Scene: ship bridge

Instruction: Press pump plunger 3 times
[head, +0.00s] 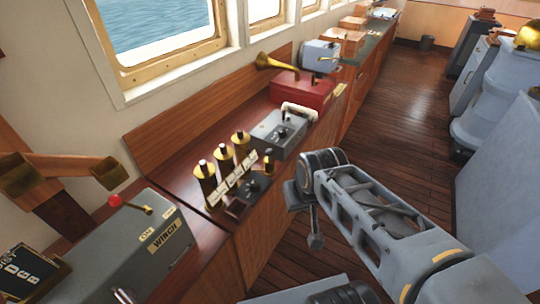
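A red box (302,88) with a brass horn (276,64) stands on the wooden console by the windows. A pale bar handle (300,112) shows at its near end, beside a grey lever box (277,133). It may be the pump plunger, but I cannot tell for sure. My gripper (316,240) hangs at the end of my arm, over the floor to the right of the console. It is apart from the handle and nearer to me. Its fingers are too small and partly hidden to show whether they are open.
Several brass cylinders (223,160) with pale labels stand on the near console. A grey winch box (135,248) with a red-knobbed lever (114,201) is at the lower left. The wooden floor (405,120) is clear between the console and the grey cabinets (505,165) at right.

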